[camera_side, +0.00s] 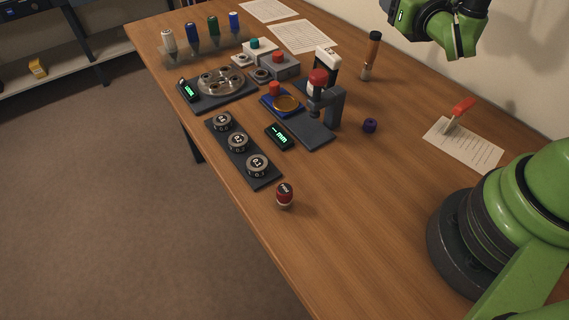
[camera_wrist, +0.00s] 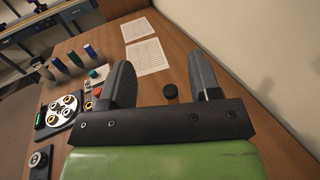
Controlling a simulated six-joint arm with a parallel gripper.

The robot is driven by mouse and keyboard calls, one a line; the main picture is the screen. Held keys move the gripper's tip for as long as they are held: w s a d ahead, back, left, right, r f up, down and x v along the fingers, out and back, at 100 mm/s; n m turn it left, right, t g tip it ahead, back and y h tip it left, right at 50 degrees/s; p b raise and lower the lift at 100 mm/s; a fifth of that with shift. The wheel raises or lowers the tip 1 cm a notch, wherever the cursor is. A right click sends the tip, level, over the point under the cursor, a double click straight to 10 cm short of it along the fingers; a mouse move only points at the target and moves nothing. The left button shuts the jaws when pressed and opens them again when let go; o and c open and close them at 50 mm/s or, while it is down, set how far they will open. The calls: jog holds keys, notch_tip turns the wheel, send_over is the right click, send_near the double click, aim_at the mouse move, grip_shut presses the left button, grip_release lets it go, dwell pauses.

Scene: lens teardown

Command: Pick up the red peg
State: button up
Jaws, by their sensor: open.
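A small red peg-like cylinder (camera_side: 274,88) stands at the edge of a blue tray (camera_side: 268,103) that holds a gold ring (camera_side: 286,103), in the side view. A small red piece (camera_wrist: 97,91) shows beside the left finger in the wrist view; I cannot tell for certain that it is the same one. My gripper (camera_wrist: 165,80) is open with nothing between its fingers, high above the table. In the side view only part of my wrist shows at the top right. The left finger hides part of the bench in the wrist view.
A red-knobbed press (camera_side: 317,77) stands close to the blue tray. A red-topped stamp-like piece (camera_side: 285,195) is near the front edge. Dials (camera_side: 238,142) sit at left.

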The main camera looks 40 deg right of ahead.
jog(key=w+a+f+m+g+y, duration=0.1)
jog(key=w+a+m+g+y, duration=0.3)
jog(key=a+m, duration=0.55)
notch_tip(320, 180, up, 2)
jog(key=m+g+y, duration=0.3)
jog(key=m+g, duration=0.9)
jog(key=m, duration=1)
send_over(285, 188)
jog(key=shift+g, duration=0.3)
notch_tip(285, 188, down, 14)
jog(key=shift+s+d+f, duration=0.1)
jog(key=shift+f, duration=3.25)
jog(key=shift+c, duration=0.2)
